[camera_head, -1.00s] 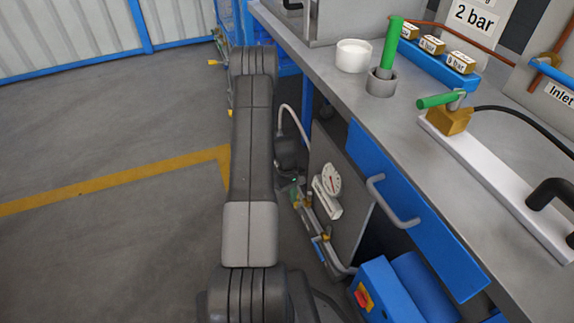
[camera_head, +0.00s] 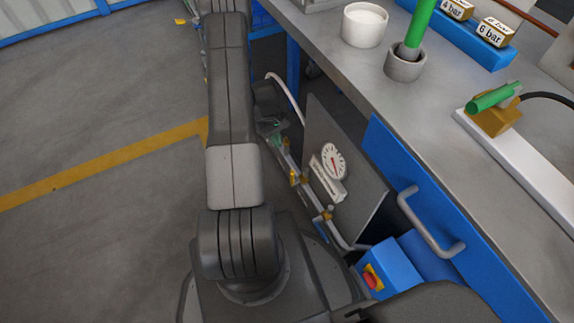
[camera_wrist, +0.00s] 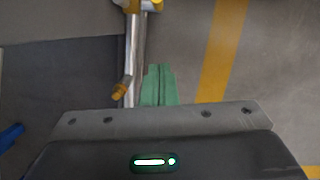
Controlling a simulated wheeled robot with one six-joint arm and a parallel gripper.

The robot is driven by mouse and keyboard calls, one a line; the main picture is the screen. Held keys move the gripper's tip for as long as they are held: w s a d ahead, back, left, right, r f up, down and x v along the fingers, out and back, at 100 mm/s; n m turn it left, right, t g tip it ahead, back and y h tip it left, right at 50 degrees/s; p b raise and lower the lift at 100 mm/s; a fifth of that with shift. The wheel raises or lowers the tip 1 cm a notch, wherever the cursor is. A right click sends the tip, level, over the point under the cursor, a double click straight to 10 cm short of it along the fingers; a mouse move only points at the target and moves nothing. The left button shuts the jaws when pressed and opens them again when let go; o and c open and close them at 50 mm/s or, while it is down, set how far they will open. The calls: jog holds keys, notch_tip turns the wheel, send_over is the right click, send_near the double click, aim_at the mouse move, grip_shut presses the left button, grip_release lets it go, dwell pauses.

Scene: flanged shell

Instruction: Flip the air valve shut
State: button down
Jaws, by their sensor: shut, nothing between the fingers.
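A metal pipe with brass fittings (camera_head: 293,177) runs low beside the bench, in front of a grey panel with a round gauge (camera_head: 333,162). In the wrist view the pipe (camera_wrist: 133,60) stands just left of my fingers, with a small orange-yellow lever end (camera_wrist: 120,92) on it. I cannot tell for sure whether this is the air valve. My gripper (camera_head: 272,130) is beside the pipe's far end in the head view. Its green fingers (camera_wrist: 160,70) are shut and empty; contact with the pipe cannot be told.
On the bench, a green-handled brass valve (camera_head: 493,105) sits on a white plate. A white cup (camera_head: 365,24) and a grey holder with a green rod (camera_head: 404,66) stand nearby. A drawer handle (camera_head: 431,222) sticks out. A blue box with a red knob (camera_head: 373,277) is below. Left floor is clear.

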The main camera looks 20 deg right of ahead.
jog(key=s+d+f+b, duration=0.2)
jog(key=s+f, duration=0.4)
jog(key=f, duration=0.3)
jog(key=shift+f+b, duration=0.35)
jog(key=shift+b, duration=0.55)
